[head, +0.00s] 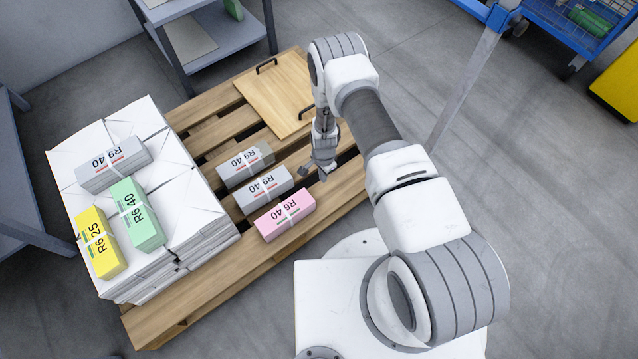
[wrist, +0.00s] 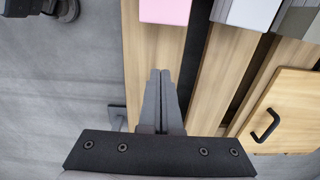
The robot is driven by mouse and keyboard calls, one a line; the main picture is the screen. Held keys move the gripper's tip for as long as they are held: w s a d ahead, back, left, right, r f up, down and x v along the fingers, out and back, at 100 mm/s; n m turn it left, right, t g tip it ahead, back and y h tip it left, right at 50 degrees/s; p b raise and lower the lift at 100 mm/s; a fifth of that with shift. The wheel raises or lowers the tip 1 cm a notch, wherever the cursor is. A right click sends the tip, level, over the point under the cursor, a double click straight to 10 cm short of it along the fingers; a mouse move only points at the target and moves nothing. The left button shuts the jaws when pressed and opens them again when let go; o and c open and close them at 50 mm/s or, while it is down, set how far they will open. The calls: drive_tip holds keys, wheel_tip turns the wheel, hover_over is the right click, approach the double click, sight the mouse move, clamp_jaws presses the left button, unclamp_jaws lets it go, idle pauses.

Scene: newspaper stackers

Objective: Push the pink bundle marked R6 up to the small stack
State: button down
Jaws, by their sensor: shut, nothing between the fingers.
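The pink bundle (head: 285,216), marked R6 40 with a white band, lies flat on the wooden pallet. Its end shows at the top of the wrist view (wrist: 165,10). My gripper (head: 325,172) is shut and empty, low over the pallet, up and right of the pink bundle and apart from it. Its fingertips (wrist: 159,76) sit together in the wrist view. A grey bundle marked R9 40 (head: 264,189) lies beside the pink one, with another R9 40 bundle (head: 245,164) beyond. A white paper stack (head: 190,215) stands on the pallet's left; I cannot tell which is the small stack.
On the white stack lie a grey R9 40 (head: 112,165), a green R6 40 (head: 138,213) and a yellow R6 25 bundle (head: 101,242). A wooden board with black handles (head: 275,92) lies at the pallet's far end. Gaps run between the pallet slats (head: 215,131).

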wheel_tip(320, 180, down, 9)
drive_tip(key=b, duration=0.3)
drive_tip(key=shift+b, duration=0.4)
drive_tip(key=s+a, duration=0.1)
drive_tip(key=a, duration=0.1)
drive_tip(key=shift+s+a+f, duration=0.1)
drive_tip(key=shift+s+a, duration=0.2)
drive_tip(key=shift+s, duration=0.05)
drive_tip(key=shift+s+a+b, duration=0.25)
drive_tip(key=shift+a+b, duration=0.05)
drive_tip(key=shift+a, duration=0.05)
